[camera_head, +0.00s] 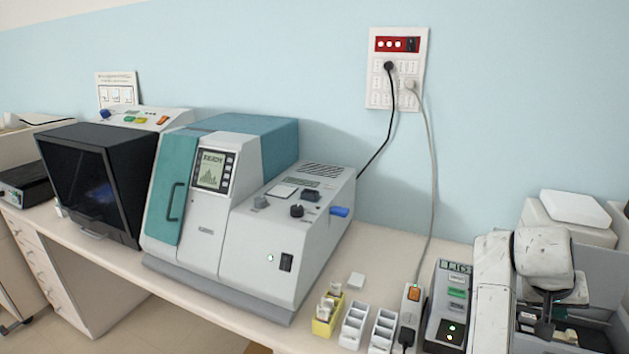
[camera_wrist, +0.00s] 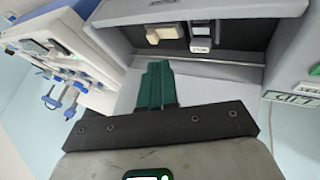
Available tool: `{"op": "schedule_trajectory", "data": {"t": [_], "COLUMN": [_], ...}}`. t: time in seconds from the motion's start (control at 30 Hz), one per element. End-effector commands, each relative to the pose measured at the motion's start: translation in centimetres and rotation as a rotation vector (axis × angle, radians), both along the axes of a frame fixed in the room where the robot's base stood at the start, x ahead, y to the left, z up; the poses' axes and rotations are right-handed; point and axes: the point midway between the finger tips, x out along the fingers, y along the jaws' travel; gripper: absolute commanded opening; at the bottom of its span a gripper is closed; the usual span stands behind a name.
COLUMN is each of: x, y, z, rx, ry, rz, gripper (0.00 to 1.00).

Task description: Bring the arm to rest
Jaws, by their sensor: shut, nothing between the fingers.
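My gripper (camera_wrist: 155,88) shows in the wrist view as two green fingers pressed together beyond a dark bar with screws. It is shut and empty. In front of its fingers is a grey housing (camera_wrist: 115,12) with a recess that holds a beige block and a dark-and-white labelled part. In the head view my white, scuffed arm (camera_head: 543,252) is folded at the far right, over the equipment at the bench's right end. The fingers cannot be made out clearly there.
A teal and white machine (camera_head: 210,220) with a READY screen stands on the bench (camera_head: 375,262). A black-fronted box (camera_head: 95,180) is to its left. Small racks (camera_head: 353,322), a yellow holder (camera_head: 326,318) and a switch panel (camera_head: 452,300) lie right. Cables hang from a wall outlet (camera_head: 397,68).

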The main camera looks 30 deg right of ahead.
Motion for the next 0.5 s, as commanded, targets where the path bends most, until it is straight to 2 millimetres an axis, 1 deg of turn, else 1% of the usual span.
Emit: {"op": "schedule_trajectory", "data": {"t": [0.07,0.17,0.27,0.3,0.37,0.4,0.47,0.5], "x": [0.2,1.1,2.4,3.0,3.7,4.1,4.4,4.5], "y": [0.4,2.1,5.2,7.0,9.8,11.7,14.9,17.1], "z": [-0.4,-1.8,-4.0,-5.1,-6.7,-7.7,-9.2,-10.1], "rx": [-0.001,-0.001,0.006,0.014,0.034,0.049,0.081,0.107], "ry": [0.000,-0.008,-0.024,-0.036,-0.052,-0.064,-0.082,-0.095], "rz": [0.019,0.091,0.220,0.285,0.383,0.448,0.547,0.612], "gripper": [0.00,0.00,0.00,0.00,0.00,0.00,0.00,0.00]}}
